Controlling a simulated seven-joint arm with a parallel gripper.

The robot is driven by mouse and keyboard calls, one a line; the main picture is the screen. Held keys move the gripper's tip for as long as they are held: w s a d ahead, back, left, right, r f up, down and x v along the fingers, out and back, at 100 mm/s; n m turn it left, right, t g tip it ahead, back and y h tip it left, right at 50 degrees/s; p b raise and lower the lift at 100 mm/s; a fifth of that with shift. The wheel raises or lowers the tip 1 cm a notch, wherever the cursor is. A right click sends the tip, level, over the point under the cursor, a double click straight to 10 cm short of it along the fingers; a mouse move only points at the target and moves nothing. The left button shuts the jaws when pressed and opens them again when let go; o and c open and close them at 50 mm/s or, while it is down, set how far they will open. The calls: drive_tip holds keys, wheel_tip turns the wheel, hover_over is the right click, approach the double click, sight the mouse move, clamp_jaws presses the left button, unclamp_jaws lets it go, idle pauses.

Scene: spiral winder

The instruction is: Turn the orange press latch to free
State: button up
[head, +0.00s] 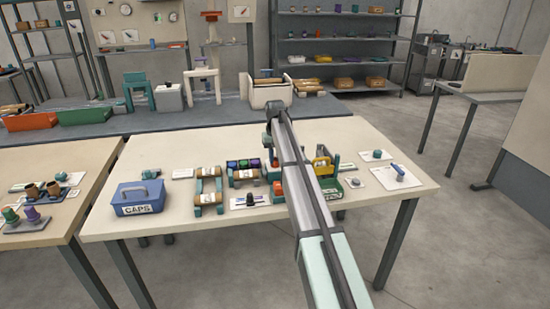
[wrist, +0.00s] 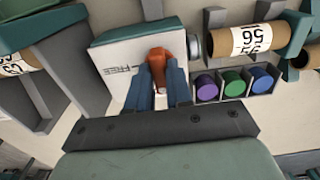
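The orange press latch (wrist: 158,62) shows in the wrist view on the front of a pale press block with a green top (wrist: 130,32). A FREE label (wrist: 120,70) with an arrow is printed on the block's face, left of the latch. My gripper (wrist: 159,80) has its two blue fingers on either side of the latch, close against it, and appears shut on it. The fingers hide the latch's lower part. In the head view my own arm covers the gripper and most of the press.
Purple, green and blue caps (wrist: 232,84) sit in a rack right of the press. Paper-labelled brown rolls (wrist: 255,38) lie beyond.

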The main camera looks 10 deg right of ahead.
clamp_jaws()
drive_tip(key=shift+m, duration=0.3)
drive_tip(key=m, duration=0.3)
drive_tip(key=shift+m, duration=0.4)
drive_tip(key=m, duration=0.9)
drive_tip(key=shift+m, duration=2.2)
drive_tip(key=shift+o, duration=2.3)
unclamp_jaws()
